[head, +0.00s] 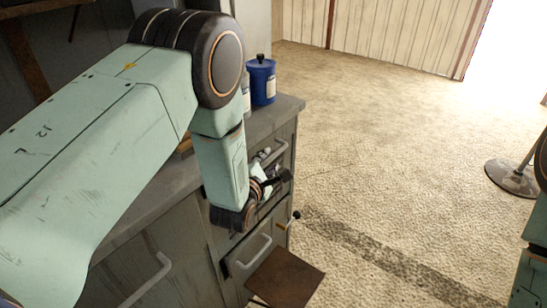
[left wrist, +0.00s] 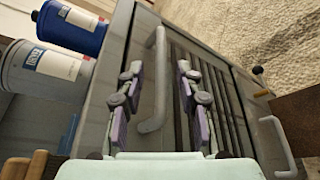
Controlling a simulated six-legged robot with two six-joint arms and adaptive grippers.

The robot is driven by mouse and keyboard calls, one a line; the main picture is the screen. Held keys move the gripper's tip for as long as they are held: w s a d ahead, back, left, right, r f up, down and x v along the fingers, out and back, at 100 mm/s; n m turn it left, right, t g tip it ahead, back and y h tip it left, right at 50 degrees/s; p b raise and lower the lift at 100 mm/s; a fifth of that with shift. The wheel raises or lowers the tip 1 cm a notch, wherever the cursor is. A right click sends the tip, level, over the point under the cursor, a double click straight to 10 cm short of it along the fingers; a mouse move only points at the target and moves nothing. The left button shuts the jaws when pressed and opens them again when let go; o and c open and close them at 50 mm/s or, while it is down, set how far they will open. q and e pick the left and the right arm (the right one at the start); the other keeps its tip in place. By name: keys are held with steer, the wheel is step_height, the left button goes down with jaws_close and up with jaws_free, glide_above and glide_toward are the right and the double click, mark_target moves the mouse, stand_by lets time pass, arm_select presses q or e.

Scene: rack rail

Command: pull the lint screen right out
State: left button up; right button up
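A pale grey bar handle (left wrist: 158,75) stands out from a grey slatted front panel (left wrist: 215,95) in the left wrist view; this looks like the lint screen's front. The panel sits in the cabinet front, and the screen's body is not visible. In the head view the handle (head: 275,152) shows just beyond my left gripper (head: 272,182). In the left wrist view my left gripper (left wrist: 157,85) is open, with one finger on each side of the handle. I see gaps between fingers and bar, so it is not gripped. My right gripper is out of view.
A blue tub (head: 262,80) and a white container (left wrist: 45,72) stand on the cabinet top (head: 150,200). Below the panel are a second handle (head: 255,252), a black knob (head: 296,214) and a brown plate (head: 285,278) sticking out. The floor (head: 400,150) to the right is mostly clear.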

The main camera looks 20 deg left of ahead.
mark_target(272, 159)
arm_select(q)
steer(key=x, duration=0.3)
steer(key=shift+w+f, duration=0.15)
steer(key=shift+f, duration=0.05)
steer(key=shift+w+d+r, duration=0.1)
steer(key=shift+w+d, duration=0.05)
steer(key=shift+a, duration=0.25)
steer(key=shift+c, duration=0.2)
steer(key=shift+d, duration=0.2)
steer(key=c, duration=0.4)
steer(key=shift+a, duration=0.1)
jaws_close()
